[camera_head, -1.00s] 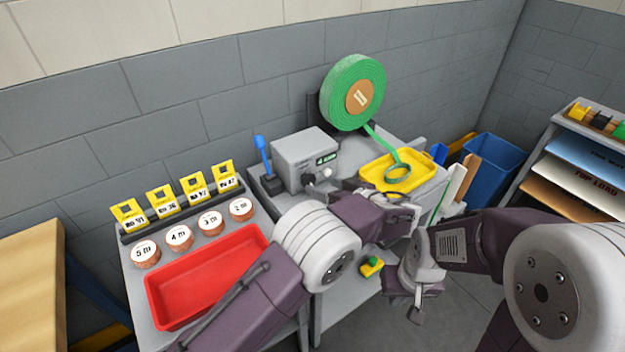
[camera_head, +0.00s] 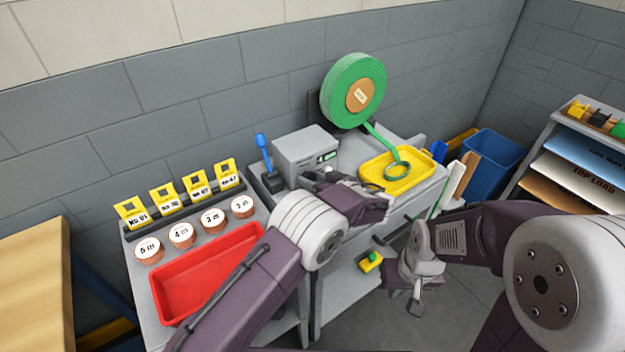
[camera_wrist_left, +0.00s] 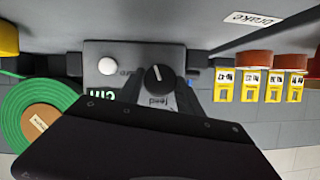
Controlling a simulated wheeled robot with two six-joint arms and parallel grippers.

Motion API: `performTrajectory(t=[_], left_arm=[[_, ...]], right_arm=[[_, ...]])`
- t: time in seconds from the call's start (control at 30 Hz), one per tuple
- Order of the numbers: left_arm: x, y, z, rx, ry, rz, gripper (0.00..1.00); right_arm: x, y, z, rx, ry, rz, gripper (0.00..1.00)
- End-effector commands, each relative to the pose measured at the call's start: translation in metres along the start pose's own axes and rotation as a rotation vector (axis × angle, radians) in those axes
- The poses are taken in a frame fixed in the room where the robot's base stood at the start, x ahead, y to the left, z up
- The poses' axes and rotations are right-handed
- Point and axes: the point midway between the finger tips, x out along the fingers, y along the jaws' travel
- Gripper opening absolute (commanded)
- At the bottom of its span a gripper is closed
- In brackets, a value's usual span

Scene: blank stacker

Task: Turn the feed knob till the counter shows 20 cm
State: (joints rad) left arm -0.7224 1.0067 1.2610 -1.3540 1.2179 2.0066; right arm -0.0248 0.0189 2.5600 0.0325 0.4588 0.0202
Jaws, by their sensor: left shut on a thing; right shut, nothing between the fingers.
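The grey feeder box (camera_head: 303,148) stands on the bench; its small green counter (camera_head: 327,156) is too small to read. The black feed knob (camera_wrist_left: 158,76) has a white pointer mark and the label "feed". My left gripper (camera_head: 322,178) is at the box's front, shut on the knob, and hides it in the head view. My right gripper (camera_head: 416,306) is shut and empty, low in front of the bench.
A white button (camera_wrist_left: 107,66) sits beside the knob. A blue-handled lever (camera_head: 263,146) is left of the box. A red tray (camera_head: 163,309) lies at front left.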

Motion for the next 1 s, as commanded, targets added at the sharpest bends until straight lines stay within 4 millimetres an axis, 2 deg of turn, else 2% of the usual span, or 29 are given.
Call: performTrajectory(t=[0.23, 0.5, 1.0], left_arm=[[0.001, 0.002, 0.002, 0.071, 0.0, -0.03, 0.02], [0.001, 0.003, 0.002, 0.254, 0.001, -0.106, 0.02], [0.001, 0.004, 0.002, 0.522, 0.0, -0.217, 0.02]], right_arm=[[0.009, 0.0, 0.001, 0.0, 0.0, 0.0, 0.0], [0.021, 0.0, 0.002, 0.0, 0.0, 0.0, 0.0], [0.029, 0.001, 0.003, 0.0, 0.0, 0.0, 0.0]])
